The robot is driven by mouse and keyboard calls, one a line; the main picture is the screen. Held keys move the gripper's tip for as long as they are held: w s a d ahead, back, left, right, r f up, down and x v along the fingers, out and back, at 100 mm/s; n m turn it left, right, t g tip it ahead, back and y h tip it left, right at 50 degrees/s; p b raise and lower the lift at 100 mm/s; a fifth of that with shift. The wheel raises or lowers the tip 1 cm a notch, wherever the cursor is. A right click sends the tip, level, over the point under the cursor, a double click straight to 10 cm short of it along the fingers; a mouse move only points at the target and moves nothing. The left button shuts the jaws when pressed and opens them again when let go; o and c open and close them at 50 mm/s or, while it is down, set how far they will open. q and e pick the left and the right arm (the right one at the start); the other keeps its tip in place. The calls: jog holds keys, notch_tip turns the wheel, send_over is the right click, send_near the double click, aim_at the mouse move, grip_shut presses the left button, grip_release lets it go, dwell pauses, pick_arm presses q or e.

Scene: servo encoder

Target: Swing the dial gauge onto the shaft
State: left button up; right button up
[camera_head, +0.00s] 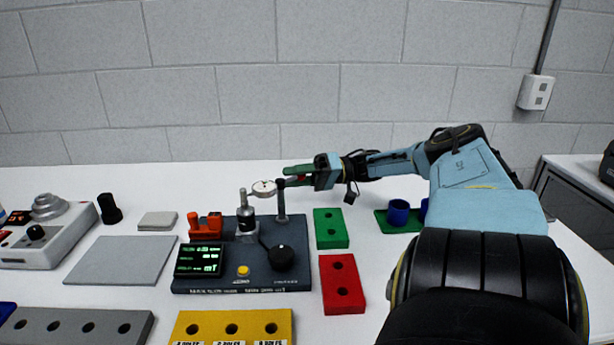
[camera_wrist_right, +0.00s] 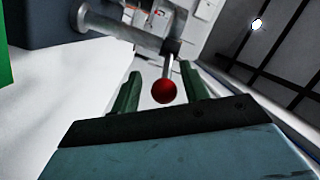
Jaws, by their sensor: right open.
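The round white dial gauge (camera_head: 263,187) sits on an arm at the top of a dark upright post (camera_head: 281,203) on the grey-blue test base (camera_head: 260,268). It is just right of the top of the metal shaft (camera_head: 243,199) and does not look to be on it. My right gripper (camera_head: 288,176) is open beside the post top, with green fingers pointing left. In the right wrist view a red ball knob (camera_wrist_right: 164,91) on a thin rod from the post lies between the open fingers (camera_wrist_right: 160,72). Contact with the fingers is not clear. My left gripper is not in view.
The base also carries a lit display (camera_head: 200,260), a black knob (camera_head: 282,258) and an orange fixture (camera_head: 206,225). Green (camera_head: 331,228) and red (camera_head: 342,284) holed blocks stand to its right, a grey plate (camera_head: 121,259) to its left. A yellow block (camera_head: 232,330) lies in front.

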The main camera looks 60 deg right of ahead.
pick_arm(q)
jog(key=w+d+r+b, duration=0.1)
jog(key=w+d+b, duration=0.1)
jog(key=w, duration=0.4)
pick_arm(e)
jog(key=v, duration=1.3)
jog(key=shift+a, duration=0.1)
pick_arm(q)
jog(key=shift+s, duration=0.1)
